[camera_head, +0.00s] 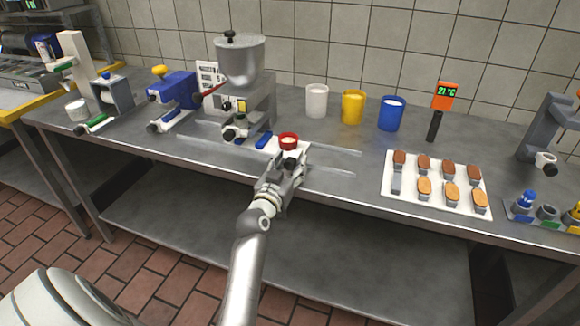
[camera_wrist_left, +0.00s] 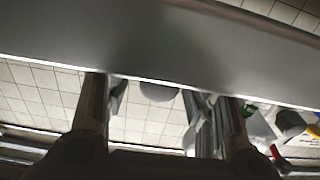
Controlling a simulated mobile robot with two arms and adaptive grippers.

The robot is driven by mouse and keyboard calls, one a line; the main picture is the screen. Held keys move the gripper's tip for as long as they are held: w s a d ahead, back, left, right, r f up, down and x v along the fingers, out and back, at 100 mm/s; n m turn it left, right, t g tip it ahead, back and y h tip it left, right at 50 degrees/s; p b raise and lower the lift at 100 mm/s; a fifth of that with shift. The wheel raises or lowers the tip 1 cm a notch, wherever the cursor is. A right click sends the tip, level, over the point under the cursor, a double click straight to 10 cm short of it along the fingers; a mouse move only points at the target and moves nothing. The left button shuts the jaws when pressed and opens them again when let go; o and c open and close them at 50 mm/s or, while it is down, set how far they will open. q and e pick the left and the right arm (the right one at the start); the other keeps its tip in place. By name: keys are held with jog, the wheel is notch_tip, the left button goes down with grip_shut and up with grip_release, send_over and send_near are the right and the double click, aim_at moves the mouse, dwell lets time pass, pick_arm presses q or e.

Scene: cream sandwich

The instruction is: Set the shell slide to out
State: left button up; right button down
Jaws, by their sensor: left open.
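A white plate (camera_head: 270,145) with a red-rimmed round cup (camera_head: 289,141) lies at the front of the hopper machine (camera_head: 241,85); it may be the shell slide, but no label can be read. Pale rails (camera_head: 335,150) run along the table on its right. My left gripper (camera_head: 291,162) is open at the near side of the red-rimmed cup, partly covering the plate; contact cannot be told. In the left wrist view the open fingers (camera_wrist_left: 160,110) stand apart below a large grey surface (camera_wrist_left: 140,45). My right gripper is not in view.
A blue machine (camera_head: 175,92) stands left of the hopper. White, yellow and blue cups (camera_head: 391,114) stand behind on the steel table (camera_head: 340,185). A tray (camera_head: 390,165) of small cakes and a thermometer (camera_head: 435,125) are on the right.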

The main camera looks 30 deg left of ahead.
pick_arm(q)
grip_shut()
dwell(0.4)
